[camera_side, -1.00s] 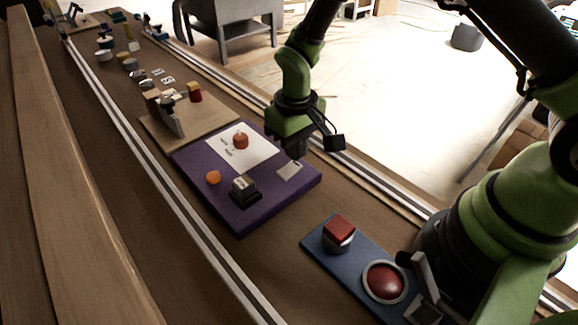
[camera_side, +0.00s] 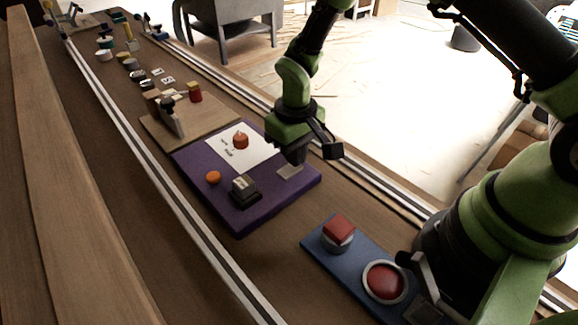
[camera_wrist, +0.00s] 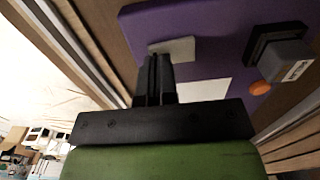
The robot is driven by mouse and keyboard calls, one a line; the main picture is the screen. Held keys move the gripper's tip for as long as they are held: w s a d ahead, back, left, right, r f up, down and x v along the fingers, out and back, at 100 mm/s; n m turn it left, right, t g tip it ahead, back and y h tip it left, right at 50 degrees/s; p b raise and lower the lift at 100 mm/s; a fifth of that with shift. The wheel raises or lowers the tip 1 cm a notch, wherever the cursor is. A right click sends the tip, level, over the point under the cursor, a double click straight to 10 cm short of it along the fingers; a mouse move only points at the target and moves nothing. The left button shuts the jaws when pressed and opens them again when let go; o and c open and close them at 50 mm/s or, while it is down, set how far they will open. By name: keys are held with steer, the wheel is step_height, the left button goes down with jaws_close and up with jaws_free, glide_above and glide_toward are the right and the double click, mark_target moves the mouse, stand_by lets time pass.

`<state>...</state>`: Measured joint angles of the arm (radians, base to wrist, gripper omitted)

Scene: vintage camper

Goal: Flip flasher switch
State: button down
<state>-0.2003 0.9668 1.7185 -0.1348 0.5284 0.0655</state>
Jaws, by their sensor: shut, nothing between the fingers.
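A purple board (camera_side: 245,219) carries several controls; no label reads clearly enough to name the flasher switch. A small pale plate (camera_side: 289,172) lies at its right side and shows in the wrist view (camera_wrist: 184,47). A black block with a grey top (camera_side: 243,187), an orange button (camera_side: 213,177) and a red-orange knob (camera_side: 240,141) on a white sheet (camera_side: 256,147) are to its left. My gripper (camera_side: 297,160) is shut and empty, pointing down at the pale plate. In the wrist view its fingertips (camera_wrist: 157,57) overlap the plate's edge; contact cannot be told.
A blue board (camera_side: 318,246) with a red square button (camera_side: 339,228) and a round red button (camera_side: 384,281) is at the front right. A wooden board (camera_side: 205,125) with upright parts stands behind the purple one. Metal rails (camera_side: 140,165) run along both sides.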

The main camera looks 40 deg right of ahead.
steer(key=shift+f, duration=0.45)
steer(key=shift+r, duration=3.55)
step_height(320, 180, up, 9)
steer(key=s+d+m+t, duration=0.1)
steer(key=s+t, duration=0.1)
steer(key=s+d+r+m+t+y, duration=0.1)
steer(key=s+r+t, duration=0.1)
steer(key=s+r, duration=0.4)
steer(key=s+d+r+m+t+y, duration=0.1)
steer(key=s+d+r+m+t, duration=0.1)
steer(key=s+r, duration=0.4)
steer(key=s+t, duration=0.1)
steer(key=s, duration=0.3)
steer(key=shift+s, duration=0.35)
